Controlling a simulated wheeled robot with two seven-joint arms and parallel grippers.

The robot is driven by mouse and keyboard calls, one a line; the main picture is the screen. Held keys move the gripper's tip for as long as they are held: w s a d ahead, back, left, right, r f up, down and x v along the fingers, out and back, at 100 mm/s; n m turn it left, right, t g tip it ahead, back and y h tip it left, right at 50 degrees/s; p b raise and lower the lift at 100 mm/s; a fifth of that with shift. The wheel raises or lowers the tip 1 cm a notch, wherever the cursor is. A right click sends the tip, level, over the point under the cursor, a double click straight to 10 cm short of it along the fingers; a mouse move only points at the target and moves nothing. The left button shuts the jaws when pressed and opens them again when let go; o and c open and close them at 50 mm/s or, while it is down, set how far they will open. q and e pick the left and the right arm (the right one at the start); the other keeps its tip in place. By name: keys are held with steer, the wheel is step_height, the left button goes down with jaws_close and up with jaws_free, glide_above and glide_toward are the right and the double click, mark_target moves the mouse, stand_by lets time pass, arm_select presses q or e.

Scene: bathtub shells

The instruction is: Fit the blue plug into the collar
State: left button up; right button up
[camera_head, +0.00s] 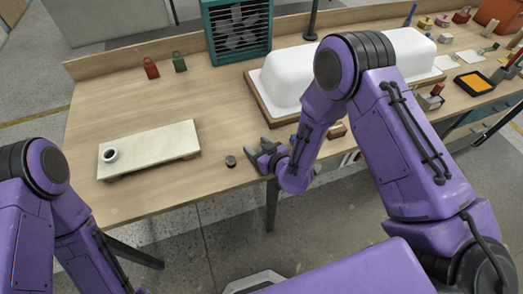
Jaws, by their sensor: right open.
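A pale slab (160,147) lies on the left of the wooden bench, raised on small supports. A white collar (105,156) with a dark opening sits at the slab's left end. A small, dark, round piece (231,161) stands on the bench near its front edge, right of the slab. It may be the plug, but I cannot make out a blue colour. My right gripper (254,158) is open and empty just right of this piece, its fingers pointing left towards it, with a small gap between. My left arm shows at the lower left, its gripper outside the picture.
A white bathtub shell (287,77) rests on a wooden base behind my right arm. A teal fan box (237,32) and red (151,69) and green (179,63) weights stand at the back. The bench between slab and tub is mostly clear.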

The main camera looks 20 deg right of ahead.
steer(key=c, duration=1)
steer(key=shift+c, duration=0.2)
